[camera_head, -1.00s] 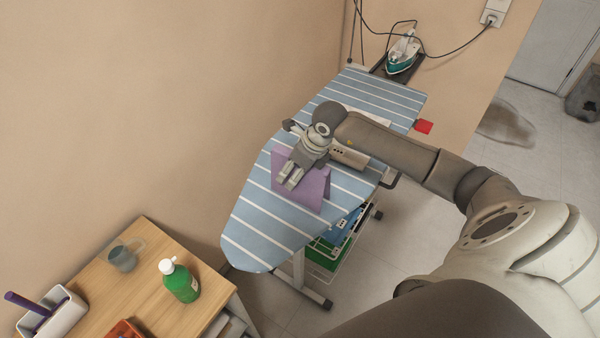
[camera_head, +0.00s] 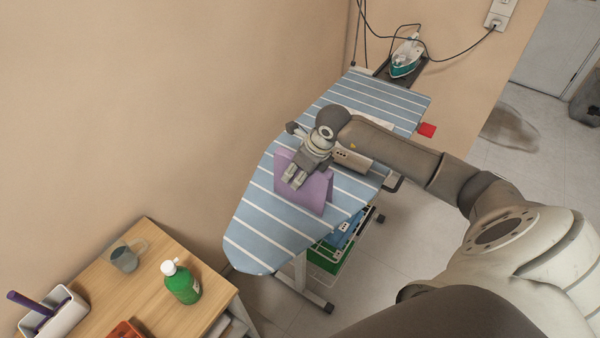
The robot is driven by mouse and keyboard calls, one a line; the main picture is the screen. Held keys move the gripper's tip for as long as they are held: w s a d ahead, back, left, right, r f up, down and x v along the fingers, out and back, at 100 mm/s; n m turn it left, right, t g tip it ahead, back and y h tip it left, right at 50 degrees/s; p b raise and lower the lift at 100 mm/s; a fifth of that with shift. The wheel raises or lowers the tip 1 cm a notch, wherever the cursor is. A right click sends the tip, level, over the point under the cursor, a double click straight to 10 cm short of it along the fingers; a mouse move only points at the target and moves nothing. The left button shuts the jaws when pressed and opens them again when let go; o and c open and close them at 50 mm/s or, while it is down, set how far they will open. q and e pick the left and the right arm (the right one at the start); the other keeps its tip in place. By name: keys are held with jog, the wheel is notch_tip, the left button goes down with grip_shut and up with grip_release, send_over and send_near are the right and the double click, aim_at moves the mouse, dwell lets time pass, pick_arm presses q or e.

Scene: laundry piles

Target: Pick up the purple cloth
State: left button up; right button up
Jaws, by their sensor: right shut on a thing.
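The purple cloth (camera_head: 317,193) is on the blue-and-white striped ironing board (camera_head: 262,238), near the middle of the board. My right gripper (camera_head: 295,178) points down at the cloth and is shut on it. Its fingers and wrist cover part of the cloth's upper middle. Whether the cloth is clear of the board I cannot tell. My left gripper is not in view.
An iron (camera_head: 406,57) stands on a rest at the board's far end, with its cord running to a wall socket. A wooden table (camera_head: 95,291) at lower left holds a green bottle (camera_head: 181,284) and a glass mug (camera_head: 125,257). A red item (camera_head: 427,130) shows beside the board.

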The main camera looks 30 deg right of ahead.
jog(key=shift+r+p, duration=0.3)
jog(key=shift+p, duration=0.1)
notch_tip(320, 180, up, 3)
jog(key=b, duration=0.3)
jog(key=shift+s+a+r, duration=0.1)
jog(key=s+a+r+b, duration=0.4)
jog(key=s+a+r, duration=0.2)
jog(key=s+r, duration=0.3)
jog(key=s, duration=0.3)
jog(key=shift+a+r, duration=0.35)
jog(key=shift+a, duration=0.05)
